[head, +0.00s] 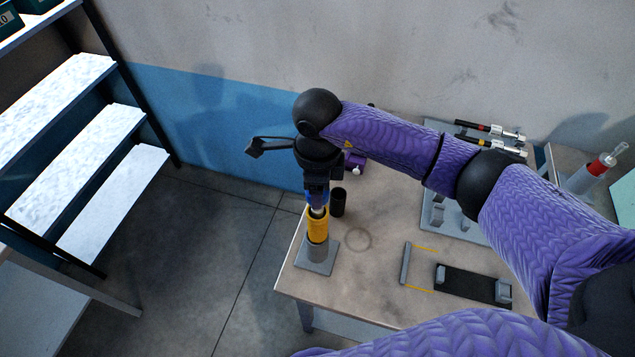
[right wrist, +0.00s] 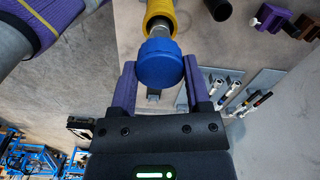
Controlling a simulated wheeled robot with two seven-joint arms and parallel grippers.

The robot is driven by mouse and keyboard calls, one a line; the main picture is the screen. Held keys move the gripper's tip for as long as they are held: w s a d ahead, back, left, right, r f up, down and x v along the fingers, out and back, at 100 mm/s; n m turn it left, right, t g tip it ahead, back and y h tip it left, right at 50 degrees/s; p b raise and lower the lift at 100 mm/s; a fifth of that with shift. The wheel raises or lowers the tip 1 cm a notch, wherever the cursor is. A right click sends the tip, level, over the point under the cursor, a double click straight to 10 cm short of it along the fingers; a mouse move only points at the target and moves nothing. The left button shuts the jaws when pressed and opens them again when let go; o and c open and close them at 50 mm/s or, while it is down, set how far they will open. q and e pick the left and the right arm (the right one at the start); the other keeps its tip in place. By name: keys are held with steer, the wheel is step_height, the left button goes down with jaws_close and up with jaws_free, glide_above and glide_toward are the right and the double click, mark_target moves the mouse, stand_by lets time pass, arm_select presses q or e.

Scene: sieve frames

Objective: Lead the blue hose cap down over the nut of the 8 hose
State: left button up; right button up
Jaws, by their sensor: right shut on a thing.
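A yellow hose (head: 317,226) stands upright in a grey holder with a square base (head: 316,262) at the table's left end. A silver nut (head: 317,211) tops it; no size mark is legible. The blue hose cap (head: 317,197) sits at the nut's top end. My right gripper (head: 318,192) points down, shut on the cap. In the right wrist view the blue cap (right wrist: 160,65) is between the purple fingers, in line with the silver nut (right wrist: 157,27) and yellow hose (right wrist: 160,10). Some nut shows below the cap; I cannot tell how far they overlap. My left gripper is out of view.
A black cup (head: 338,203) stands close behind the hose, with a purple fixture (head: 355,163) beyond. A rack with black-and-silver tools (head: 492,130) lies at the back. A black tray (head: 472,284) is at the front right. The table near its ring mark (head: 357,239) is clear.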

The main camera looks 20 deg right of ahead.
steer(key=shift+f+b, duration=1.1)
steer(key=shift+f, duration=0.15)
steer(key=o, duration=1.3)
steer(key=shift+c, duration=0.2)
step_height(320, 180, up, 10)
steer(key=shift+b, duration=0.65)
